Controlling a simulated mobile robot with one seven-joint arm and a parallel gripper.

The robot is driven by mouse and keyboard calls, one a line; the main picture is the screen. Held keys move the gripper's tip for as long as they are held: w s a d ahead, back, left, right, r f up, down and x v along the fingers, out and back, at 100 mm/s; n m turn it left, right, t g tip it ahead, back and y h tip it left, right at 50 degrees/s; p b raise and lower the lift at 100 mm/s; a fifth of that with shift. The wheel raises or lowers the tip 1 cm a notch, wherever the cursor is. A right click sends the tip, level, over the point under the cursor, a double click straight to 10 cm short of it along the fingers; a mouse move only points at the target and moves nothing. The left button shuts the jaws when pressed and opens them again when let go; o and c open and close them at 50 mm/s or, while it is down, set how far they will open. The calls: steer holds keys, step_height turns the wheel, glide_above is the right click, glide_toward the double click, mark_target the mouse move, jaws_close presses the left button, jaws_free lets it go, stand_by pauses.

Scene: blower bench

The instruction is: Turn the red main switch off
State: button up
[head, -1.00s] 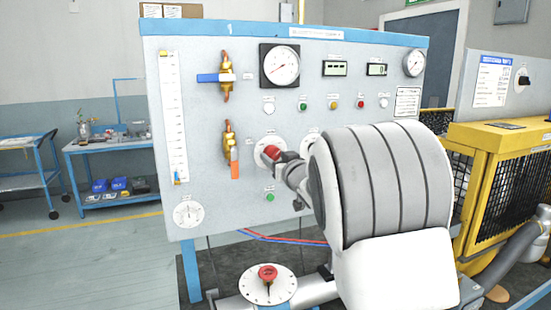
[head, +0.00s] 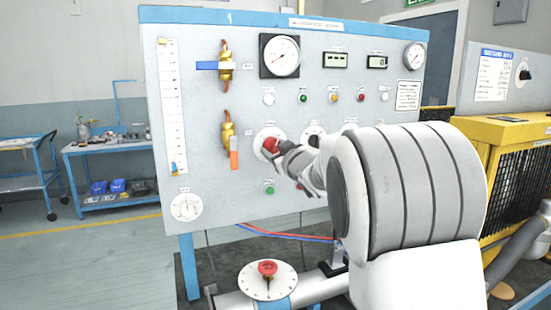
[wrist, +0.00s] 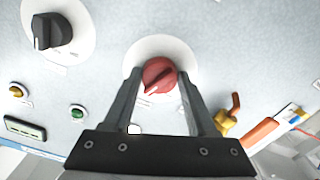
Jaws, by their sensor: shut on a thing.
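The red main switch (head: 269,144) is a round red knob on a white round plate (head: 259,135) in the middle of the grey panel. In the wrist view the red knob (wrist: 159,75) sits between the tips of my two fingers, with its ridge and white pointer mark tilted toward the lower left. My gripper (wrist: 158,80) is shut on the knob, one finger on each side. In the head view my gripper (head: 276,150) reaches the knob from the right, and my arm covers the panel's lower right part.
A black knob (wrist: 50,32) on its own white plate is beside the red one. Brass valves with a blue handle (head: 217,65) and an orange handle (head: 234,153) are to the left. A yellow cage (head: 520,165) is at right.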

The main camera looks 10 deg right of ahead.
steer(key=n+b, duration=0.2)
steer(key=n, duration=0.1)
steer(key=shift+f+n+b, duration=0.15)
steer(key=shift+n+b, duration=0.2)
steer(key=shift+n, duration=0.05)
steer(key=n+b, duration=0.2)
steer(key=n, duration=0.1)
steer(key=shift+d+n, duration=0.1)
steer(key=shift+n, duration=0.2)
steer(key=n+b, duration=0.3)
steer(key=n, duration=0.3)
steer(key=shift+r, duration=0.2)
steer(key=shift+n, duration=0.3)
steer(key=o, duration=1.4)
steer(key=shift+c, duration=0.2)
steer(key=shift+s, duration=0.1)
steer(key=s+d, duration=0.3)
steer(key=s, duration=1.4)
steer(key=shift+d, duration=0.2)
